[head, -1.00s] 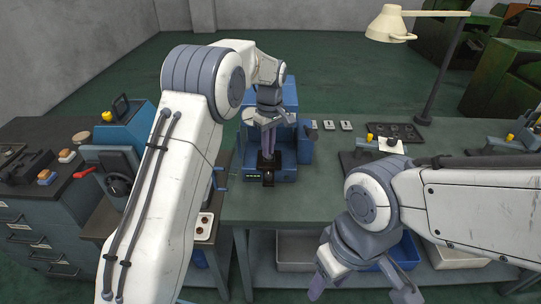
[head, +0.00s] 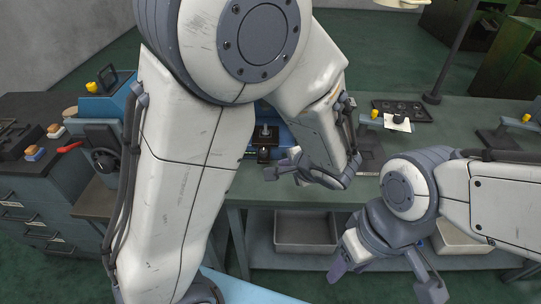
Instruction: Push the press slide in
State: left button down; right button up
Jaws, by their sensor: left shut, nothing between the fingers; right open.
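The blue press (head: 285,137) stands on the green workbench, mostly hidden behind my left arm. Its slide (head: 262,133) shows as a dark plate with an upright metal pin, with a small black block (head: 263,155) at its front. How far out the slide sits is hard to tell. My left gripper (head: 269,173) is shut and empty, in front of and just below the black block in the picture, with its fingertips pointing left. No contact with the slide is visible. My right gripper (head: 388,277) is open and empty, low in front of the bench at the right.
A blue machine with a dark handwheel (head: 104,158) stands at the left, beside a dark drawer cabinet (head: 30,215). A grey bin (head: 305,232) sits on the shelf under the bench. A black tray (head: 402,110) and a lamp post (head: 450,60) stand at the back right.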

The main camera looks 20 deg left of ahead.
aim_at(266, 155)
pick_arm(q)
jog(key=x, duration=0.3)
jog(key=a+r+p+x, duration=0.1)
jog(key=x, duration=0.3)
jog(key=w+p+x, duration=0.1)
jog(key=x, duration=0.2)
jog(key=shift+w+a+r, duration=0.2)
jog(key=shift+w+a, duration=0.05)
jog(key=shift+a, duration=0.05)
jog(key=shift+w+a+f, duration=0.1)
jog(key=shift+w, duration=0.05)
jog(key=shift+w+a+f, duration=0.1)
jog(key=shift+w, duration=0.25)
jog(key=w, duration=0.1)
jog(key=w+a+b, duration=0.1)
jog(key=w, duration=0.1)
jog(key=shift+w, duration=0.35)
jog(key=shift+r, duration=0.2)
